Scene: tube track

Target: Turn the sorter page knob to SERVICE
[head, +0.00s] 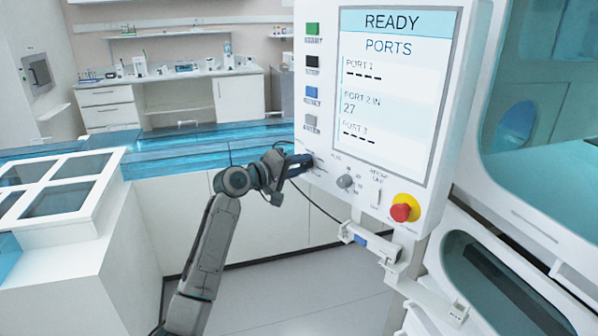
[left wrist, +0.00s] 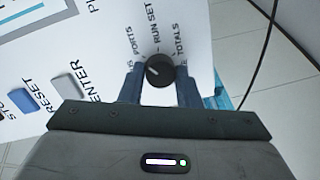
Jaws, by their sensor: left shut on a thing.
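The page knob (left wrist: 159,70) is a round black knob with a pale pointer mark on the white sorter panel (left wrist: 90,60). In the left wrist view, the labels PORTS, RUN SET and TOTALS sit around it. The mark points to the upper left, towards PORTS. Another label is partly hidden behind a finger, and I cannot read SERVICE. My left gripper (left wrist: 160,78) is shut on the knob, one blue finger on each side. In the head view my left gripper (head: 300,162) is at the panel's lower left and hides the knob. The screen (head: 390,95) reads READY and PORTS.
Green, black, blue and grey buttons (head: 311,92) run down the panel's left side. A grey knob (head: 345,182) and a red stop button (head: 402,211) on yellow are right of my gripper. A black cable hangs below. A white cabinet (head: 85,215) stands at left.

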